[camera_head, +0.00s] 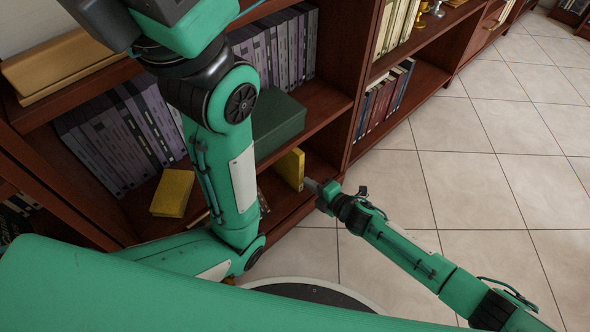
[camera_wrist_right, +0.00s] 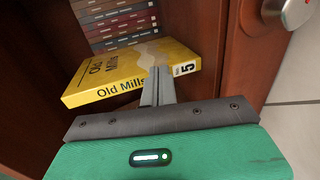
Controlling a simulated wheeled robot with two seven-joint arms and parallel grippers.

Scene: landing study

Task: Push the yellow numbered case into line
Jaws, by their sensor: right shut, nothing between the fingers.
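The yellow numbered case (camera_head: 290,168) stands on the lower shelf at its right end, close to the upright panel. In the right wrist view the yellow case (camera_wrist_right: 130,72) shows the words "Old Mills" and a 5 on its spine. My right gripper (camera_head: 312,186) reaches in from the right at the shelf's front. Its fingers (camera_wrist_right: 157,84) are shut and empty, with their tips right at the case's spine. I cannot tell whether they touch it. My left gripper is not in view; my left arm crosses the head view.
Another yellow case (camera_head: 172,193) sits on the lower shelf further left. A dark green box (camera_head: 278,122) is on the shelf above. In the wrist view several dark volumes (camera_wrist_right: 115,22) lie behind the case, and a metal knob (camera_wrist_right: 290,10) is at top right. The tiled floor (camera_head: 470,180) is clear.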

